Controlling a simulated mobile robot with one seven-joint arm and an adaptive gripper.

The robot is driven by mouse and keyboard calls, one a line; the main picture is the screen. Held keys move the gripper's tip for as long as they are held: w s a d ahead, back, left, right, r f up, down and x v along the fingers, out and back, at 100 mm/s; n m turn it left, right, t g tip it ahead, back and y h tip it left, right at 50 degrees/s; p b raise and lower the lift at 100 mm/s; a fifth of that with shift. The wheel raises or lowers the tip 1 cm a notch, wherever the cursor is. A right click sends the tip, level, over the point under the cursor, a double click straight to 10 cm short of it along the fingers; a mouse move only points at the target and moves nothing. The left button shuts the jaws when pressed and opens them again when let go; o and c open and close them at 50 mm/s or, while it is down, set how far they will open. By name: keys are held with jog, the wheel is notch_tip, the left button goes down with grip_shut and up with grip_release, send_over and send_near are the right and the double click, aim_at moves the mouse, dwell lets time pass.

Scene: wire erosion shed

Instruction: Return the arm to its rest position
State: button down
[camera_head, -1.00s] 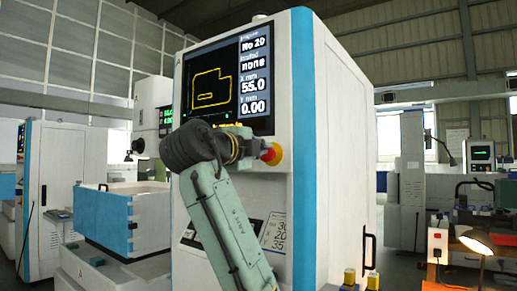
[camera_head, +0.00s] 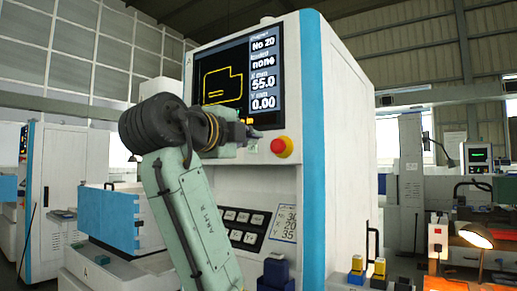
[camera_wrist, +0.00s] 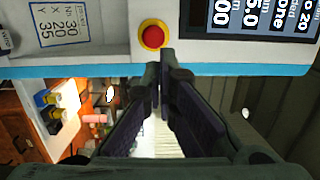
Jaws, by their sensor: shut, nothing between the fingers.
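My arm (camera_head: 190,205) rises in front of the white and blue machine (camera_head: 311,110), bent at a dark ribbed joint, with its end pointing right. My gripper (camera_head: 253,134) is in front of the machine's panel, just left of the red stop button (camera_head: 282,147) in the picture. In the wrist view my gripper (camera_wrist: 162,62) has its dark fingers together at the tips, with nothing between them. The red button (camera_wrist: 153,37) shows just beyond the tips; I cannot tell the exact gap.
The screen (camera_head: 238,75) reads No 20, none, 55.0, 0.00. Below it are a keypad (camera_head: 243,226) and a number card (camera_head: 284,224). Yellow-topped blocks (camera_head: 378,270) stand at lower right, near a lit lamp (camera_head: 475,236). A blue-sided tank (camera_head: 108,218) stands left.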

jog(key=shift+v, duration=0.95)
